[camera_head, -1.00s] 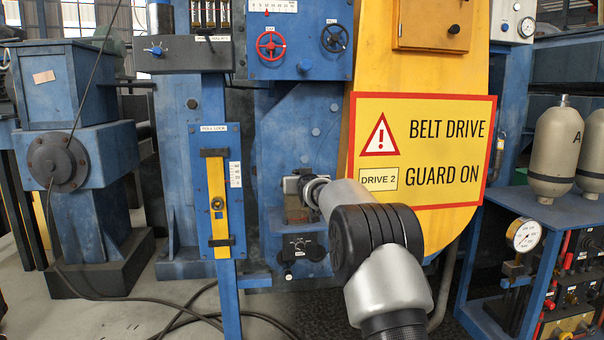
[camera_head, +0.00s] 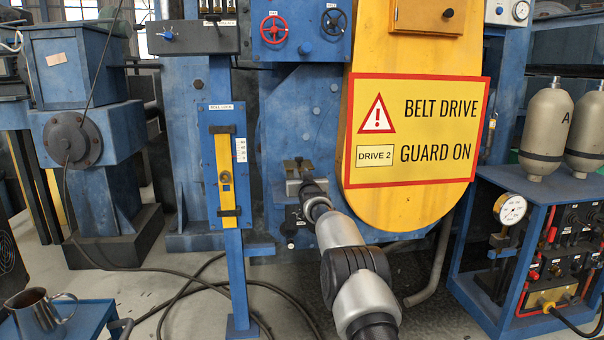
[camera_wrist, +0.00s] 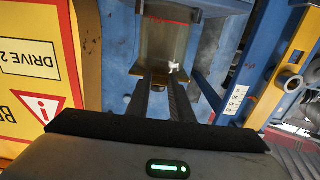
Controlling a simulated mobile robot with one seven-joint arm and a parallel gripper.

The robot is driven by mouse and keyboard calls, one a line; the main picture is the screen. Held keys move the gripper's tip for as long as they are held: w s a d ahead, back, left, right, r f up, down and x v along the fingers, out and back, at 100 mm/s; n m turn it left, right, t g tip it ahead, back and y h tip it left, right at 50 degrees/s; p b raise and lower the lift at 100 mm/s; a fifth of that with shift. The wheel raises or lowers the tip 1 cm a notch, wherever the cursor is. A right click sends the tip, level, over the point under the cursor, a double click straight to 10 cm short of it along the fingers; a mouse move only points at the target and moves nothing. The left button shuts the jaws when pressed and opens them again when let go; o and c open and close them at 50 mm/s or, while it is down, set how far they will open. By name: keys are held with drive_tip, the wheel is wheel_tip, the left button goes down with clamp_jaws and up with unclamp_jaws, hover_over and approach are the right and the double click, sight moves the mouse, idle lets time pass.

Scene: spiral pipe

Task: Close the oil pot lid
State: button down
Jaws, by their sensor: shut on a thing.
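The oil pot (camera_head: 293,187) is a small grey metal box with a brownish top piece, fixed to the front of the blue machine, left of the yellow guard. My gripper (camera_head: 307,184) reaches it from below right. In the wrist view the pot (camera_wrist: 165,42) is a box-like container with a red line near its far edge and a brass-coloured plate at its near side. My gripper's two dark fingers (camera_wrist: 163,82) lie close together at this near edge, shut on what looks like the lid. A small white spot shows by the fingertips. The fingers hide part of the lid.
The yellow belt guard (camera_head: 415,130) stands close on the right of my arm. A metal jug (camera_head: 35,312) is on a blue stand at lower left. Cables cross the floor.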

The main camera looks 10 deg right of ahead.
drive_tip(key=shift+f, duration=0.95)
drive_tip(key=c, duration=1.7)
unclamp_jaws()
drive_tip(key=shift+w+f, duration=0.15)
drive_tip(key=shift+w, duration=0.05)
drive_tip(key=shift+o, duration=0.7)
drive_tip(key=shift+r, duration=0.35)
drive_tip(key=shift+s, duration=0.1)
drive_tip(key=s, duration=1.7)
drive_tip(key=shift+s, duration=0.15)
drive_tip(key=shift+d, duration=0.1)
drive_tip(key=shift+r, duration=0.1)
